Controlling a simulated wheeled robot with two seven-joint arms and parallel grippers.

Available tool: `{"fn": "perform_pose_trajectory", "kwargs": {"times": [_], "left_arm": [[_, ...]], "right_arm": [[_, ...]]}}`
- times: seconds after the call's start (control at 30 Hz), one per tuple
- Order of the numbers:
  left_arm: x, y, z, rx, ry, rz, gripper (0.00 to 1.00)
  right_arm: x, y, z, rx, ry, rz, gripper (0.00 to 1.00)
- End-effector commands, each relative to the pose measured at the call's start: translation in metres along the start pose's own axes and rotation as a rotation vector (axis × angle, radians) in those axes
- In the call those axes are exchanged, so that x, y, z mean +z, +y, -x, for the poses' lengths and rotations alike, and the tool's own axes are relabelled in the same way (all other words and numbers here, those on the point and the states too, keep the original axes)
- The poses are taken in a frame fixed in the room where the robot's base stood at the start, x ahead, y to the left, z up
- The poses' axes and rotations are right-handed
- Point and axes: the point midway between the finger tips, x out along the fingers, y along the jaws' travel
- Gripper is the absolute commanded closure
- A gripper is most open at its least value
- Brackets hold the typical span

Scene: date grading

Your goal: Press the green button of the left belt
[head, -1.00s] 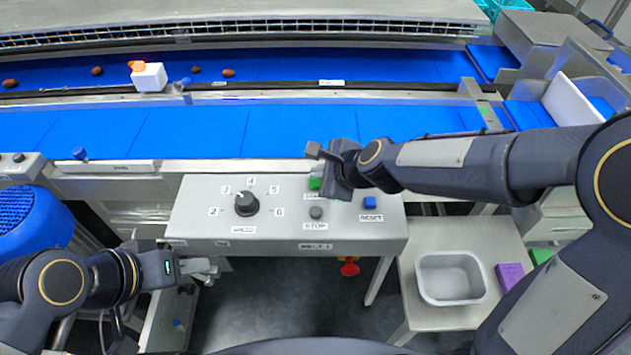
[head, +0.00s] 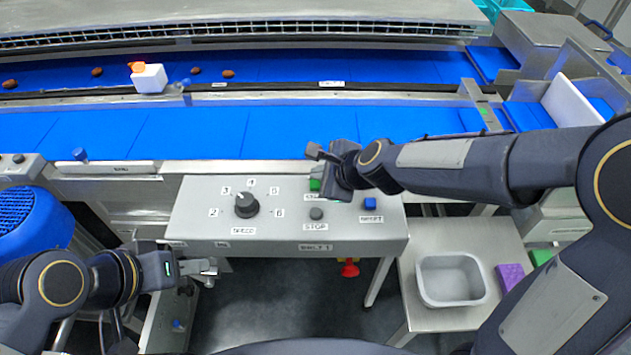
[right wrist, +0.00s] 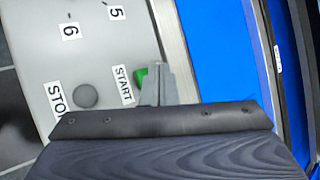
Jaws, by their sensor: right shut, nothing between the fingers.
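The green start button (head: 314,185) sits on the grey control panel (head: 190,215), above the stop button (head: 316,214). In the right wrist view the green button (right wrist: 140,76) is partly hidden behind my right gripper (right wrist: 158,76). My right gripper (head: 318,155) is shut and empty, with its tip over or just beside the green button. I cannot tell whether it touches. My left gripper (head: 213,267) hangs at the panel's lower left, away from the buttons. Its finger opening is too small to tell.
The panel also has a speed dial (head: 246,204) and a blue reset button (head: 369,203). A red knob (head: 349,268) hangs under the panel. Blue belts (head: 200,130) run behind it. A grey bin (head: 425,292) and a purple block (head: 510,276) are on the right-hand table.

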Motion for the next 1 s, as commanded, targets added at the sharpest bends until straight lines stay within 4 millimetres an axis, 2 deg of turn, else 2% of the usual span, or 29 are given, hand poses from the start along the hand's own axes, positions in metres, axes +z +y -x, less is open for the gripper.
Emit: {"fn": "perform_pose_trajectory", "kwargs": {"times": [1.0], "left_arm": [[0.0028, -0.0026, -0.0056, 0.0, 0.0, 0.0, 0.64]], "right_arm": [[-0.0044, 0.0043, -0.0058, 0.0, 0.0, 0.0, 1.0]]}}
